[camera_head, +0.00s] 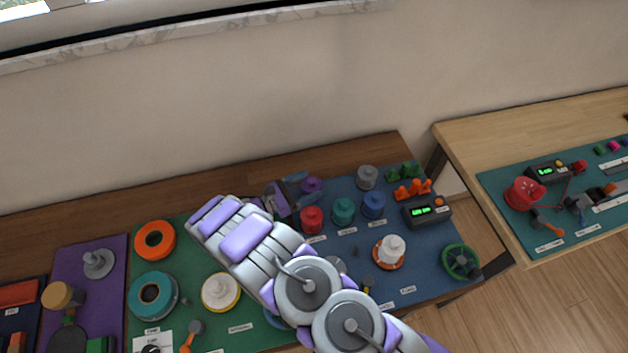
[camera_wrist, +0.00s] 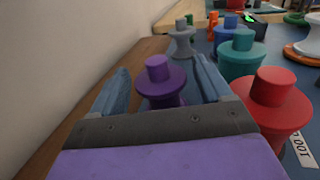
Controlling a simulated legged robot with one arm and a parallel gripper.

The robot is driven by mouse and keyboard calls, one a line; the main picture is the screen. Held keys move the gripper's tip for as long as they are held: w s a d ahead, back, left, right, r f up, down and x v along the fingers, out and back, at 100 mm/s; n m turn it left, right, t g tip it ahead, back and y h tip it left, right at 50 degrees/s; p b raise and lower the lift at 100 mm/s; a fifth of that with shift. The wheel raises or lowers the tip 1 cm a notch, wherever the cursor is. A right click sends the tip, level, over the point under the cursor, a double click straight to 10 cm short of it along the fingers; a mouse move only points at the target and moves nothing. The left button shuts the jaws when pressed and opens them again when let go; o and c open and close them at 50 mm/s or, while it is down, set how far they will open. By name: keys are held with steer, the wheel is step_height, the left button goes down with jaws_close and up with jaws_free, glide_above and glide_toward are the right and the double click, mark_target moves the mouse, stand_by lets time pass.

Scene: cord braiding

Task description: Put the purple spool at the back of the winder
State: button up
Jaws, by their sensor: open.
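The purple spool (camera_wrist: 162,84) stands upright between the two fingers of my gripper (camera_wrist: 160,90) in the wrist view. The fingers are open, one on each side, with a visible gap to the spool. In the head view the purple spool (camera_head: 311,185) is at the back of the blue mat, just beyond my gripper (camera_head: 290,192), partly hidden by it. I cannot single out the winder for sure; a white spool-like piece on an orange base (camera_head: 390,250) stands on the same mat.
A red spool (camera_wrist: 271,103) and a teal spool (camera_wrist: 240,57) stand close on the right. A grey spool (camera_wrist: 182,42) is further along. The wall (camera_wrist: 60,60) is close on the left. A black box with a green display (camera_head: 426,212) sits at the mat's right.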

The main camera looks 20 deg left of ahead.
mark_target(308, 185)
steer(key=shift+v, duration=1.95)
steer(key=d+r+m+g, duration=0.1)
steer(key=w+d+r, duration=0.1)
steer(key=d+r, duration=0.1)
steer(key=w+d+r+m+g+h, duration=0.1)
steer(key=d, duration=0.1)
steer(key=shift+w+d+r+m+g, duration=0.1)
steer(key=shift+w+r+m+g, duration=0.15)
steer(key=shift+r+m+g, duration=0.1)
steer(key=s+d+r+m+g+y, duration=0.1)
steer(key=s+d+r+m+g, duration=0.1)
steer(key=d+r+m+g, duration=0.65)
steer(key=s+d+r+m+g, duration=0.2)
steer(key=d+r, duration=0.4)
steer(key=d, duration=0.8)
steer(key=s+d+r+m+g+y, duration=0.1)
steer(key=s+d+r+m+y, duration=0.15)
steer(key=s, duration=0.45)
steer(key=s+d+r+m+g+y, duration=0.1)
steer(key=s+d+r+m+y, duration=0.1)
steer(key=s+d+m+y, duration=0.3)
steer(key=s+d+r+m+g+y, duration=0.1)
steer(key=s+d+r+m, duration=0.15)
steer(key=s, duration=0.55)
steer(key=s+a+m+t+y, duration=0.1)
steer(key=s+a+m+y, duration=0.2)
steer(key=s, duration=0.5)
steer(key=shift+s+r+m+y, duration=0.25)
steer(key=shift+r+m+y, duration=0.05)
steer(key=shift+m+y, duration=0.25)
